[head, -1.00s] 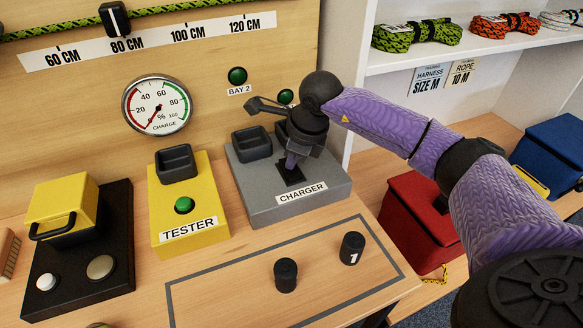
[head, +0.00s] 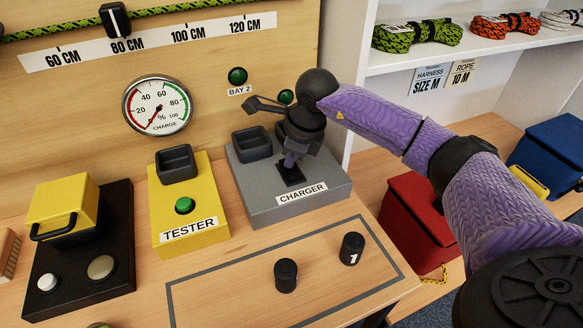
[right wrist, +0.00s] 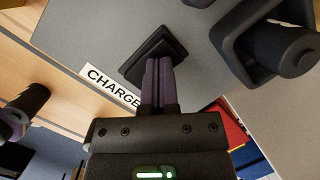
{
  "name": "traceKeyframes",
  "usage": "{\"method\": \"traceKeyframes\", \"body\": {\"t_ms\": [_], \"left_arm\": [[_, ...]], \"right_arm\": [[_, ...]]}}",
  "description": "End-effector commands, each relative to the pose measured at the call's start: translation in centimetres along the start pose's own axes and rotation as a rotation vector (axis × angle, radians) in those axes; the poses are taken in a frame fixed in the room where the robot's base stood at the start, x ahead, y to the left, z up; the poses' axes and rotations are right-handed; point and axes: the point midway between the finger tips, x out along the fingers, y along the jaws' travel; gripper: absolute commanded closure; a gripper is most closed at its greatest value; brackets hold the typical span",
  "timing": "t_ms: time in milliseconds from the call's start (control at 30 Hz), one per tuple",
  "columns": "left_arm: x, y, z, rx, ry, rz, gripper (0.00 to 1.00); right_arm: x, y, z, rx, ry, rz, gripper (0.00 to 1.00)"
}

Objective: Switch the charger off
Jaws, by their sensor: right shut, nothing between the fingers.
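The grey charger (head: 259,205) stands on the bench, its CHARGER label (head: 302,192) on the front edge. A black rocker switch (head: 291,175) sits on its top near the label, partly hidden by my gripper. My right gripper (head: 289,163) points down at the switch with its fingers shut and empty. In the right wrist view the purple fingertips (right wrist: 157,66) are at the black switch (right wrist: 146,50) and seem to touch it. One charger bay (head: 252,144) looks empty; in the wrist view a black cylinder (right wrist: 284,47) sits in the other bay. My left gripper is not in view.
A yellow tester (head: 191,215) with a green button is left of the charger. Two black cylinders (head: 286,275) (head: 352,248) stand in the outlined area in front. A gauge (head: 157,106) and green lamps (head: 237,76) are on the back board. A red box (head: 413,225) is at right.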

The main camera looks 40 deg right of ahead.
Motion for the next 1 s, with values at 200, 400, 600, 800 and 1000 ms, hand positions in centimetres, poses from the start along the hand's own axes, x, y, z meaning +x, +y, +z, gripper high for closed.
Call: {"method": "traceKeyframes", "body": {"t_ms": [200, 400, 600, 800, 1000], "left_arm": [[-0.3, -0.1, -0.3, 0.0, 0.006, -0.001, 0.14], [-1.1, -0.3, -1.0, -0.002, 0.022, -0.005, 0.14], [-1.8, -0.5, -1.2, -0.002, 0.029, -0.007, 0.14], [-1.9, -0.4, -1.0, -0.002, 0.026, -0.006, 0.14], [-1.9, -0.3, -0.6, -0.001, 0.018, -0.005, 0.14]], "right_arm": [[-0.6, -0.4, 0.3, 0.001, -0.005, -0.006, 1.0], [-2.2, -1.4, 1.4, 0.001, -0.008, -0.009, 1.0], [-3.6, -2.4, 2.4, 0.001, -0.009, -0.01, 1.0], [-3.9, -2.8, 2.7, 0.001, -0.008, -0.009, 1.0], [-3.9, -2.8, 2.6, 0.001, -0.007, -0.009, 1.0]]}}
